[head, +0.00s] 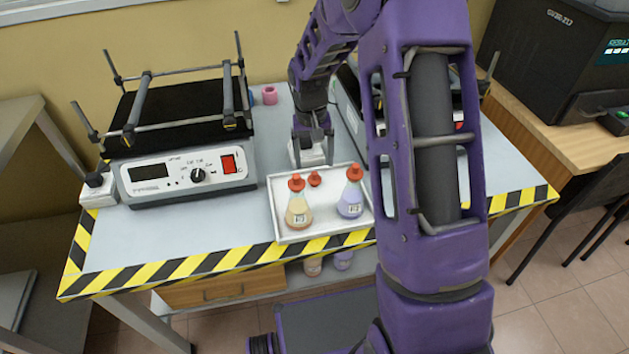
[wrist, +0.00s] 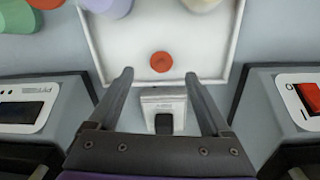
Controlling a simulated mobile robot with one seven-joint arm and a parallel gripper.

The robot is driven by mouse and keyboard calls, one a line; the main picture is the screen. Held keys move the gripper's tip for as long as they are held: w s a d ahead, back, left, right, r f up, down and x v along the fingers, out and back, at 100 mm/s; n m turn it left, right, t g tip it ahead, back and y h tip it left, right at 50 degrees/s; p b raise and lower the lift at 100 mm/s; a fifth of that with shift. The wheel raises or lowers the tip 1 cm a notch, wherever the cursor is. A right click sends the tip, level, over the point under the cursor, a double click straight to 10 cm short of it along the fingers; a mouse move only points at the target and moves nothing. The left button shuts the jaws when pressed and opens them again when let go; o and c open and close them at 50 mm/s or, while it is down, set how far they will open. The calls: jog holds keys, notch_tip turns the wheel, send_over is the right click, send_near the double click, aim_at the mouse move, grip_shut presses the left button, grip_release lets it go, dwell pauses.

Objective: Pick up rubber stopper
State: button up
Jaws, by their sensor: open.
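A small round orange-red rubber stopper (head: 315,179) lies in the white tray, behind and between two stoppered flasks. It also shows in the wrist view (wrist: 161,62), seen from above. My gripper (head: 313,146) is over the table just behind the tray, pointing down. In the wrist view my gripper (wrist: 158,76) has its two fingers spread wide, with nothing held between them. The stopper lies a little beyond the fingertips, roughly midway between their lines.
The white tray (head: 288,238) holds a yellowish flask (head: 298,212) and a purple flask (head: 350,203), both with red stoppers. A white box with a dark top (wrist: 164,108) sits behind the tray. A shaker (head: 188,178) stands left; pink and purple items (head: 269,95) stand behind.

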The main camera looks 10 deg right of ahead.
aim_at(314, 173)
jog(key=shift+w+f+b, duration=0.1)
jog(key=shift+f+b, duration=0.4)
jog(key=shift+f, duration=2.5)
grip_shut()
